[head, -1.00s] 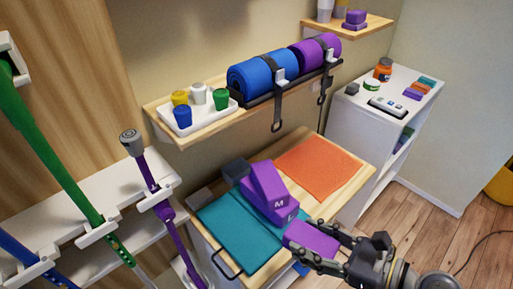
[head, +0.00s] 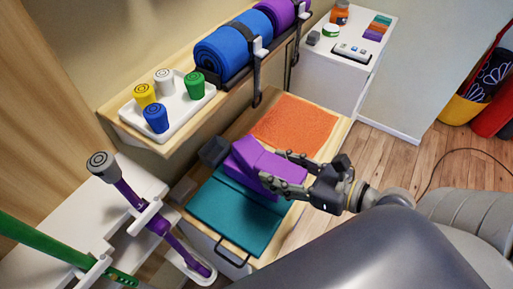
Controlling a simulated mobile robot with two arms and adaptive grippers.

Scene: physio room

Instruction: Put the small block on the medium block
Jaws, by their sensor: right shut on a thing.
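The small purple block (head: 280,168) is between the fingers of my right gripper (head: 283,174), which is shut on it. The gripper comes in from the right. The medium block (head: 243,157), also purple, is just left of the held block, above the teal mat. The small block overlaps the purple stack in the picture; I cannot tell whether it touches the medium block. The large block beneath is mostly hidden, and the letters on the blocks are not readable. My left gripper is not in view.
A teal mat (head: 232,220) and an orange mat (head: 296,125) lie on the wooden top. A dark grey block (head: 213,151) stands behind the purple blocks. The shelf above holds a white tray (head: 180,118) of cups and a blue roll (head: 222,55).

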